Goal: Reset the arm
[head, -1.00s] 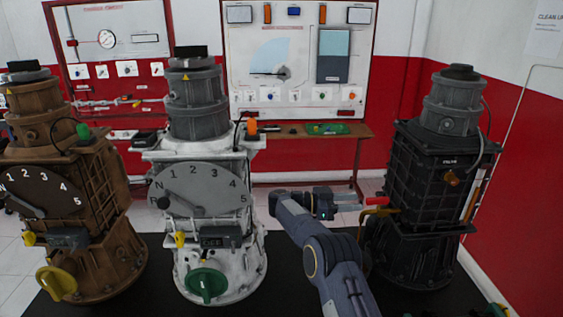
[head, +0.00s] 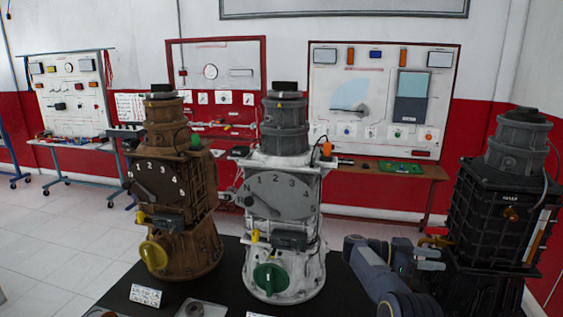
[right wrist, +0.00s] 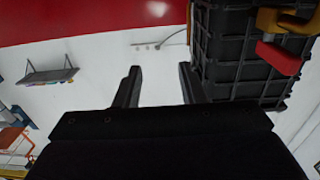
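My right arm comes in at the lower right of the head view, with my right gripper (head: 432,257) beside the black engine trainer (head: 497,215). In the right wrist view the gripper (right wrist: 162,82) has its two fingers apart with nothing between them. The black trainer (right wrist: 240,55) stands just to the right of the fingers. A brass-coloured bracket (right wrist: 288,20) and a red handle (right wrist: 278,57) show on it, clear of the fingers. In the head view the brass-coloured part (head: 436,240) is just above the gripper. My left gripper is not in view.
A white trainer (head: 290,200) with a dial and green knob, and a brown trainer (head: 180,200) with a yellow knob, stand left on the dark mat (head: 225,290). A wooden bench (head: 385,172) runs along the back wall. Tiled floor at left is clear.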

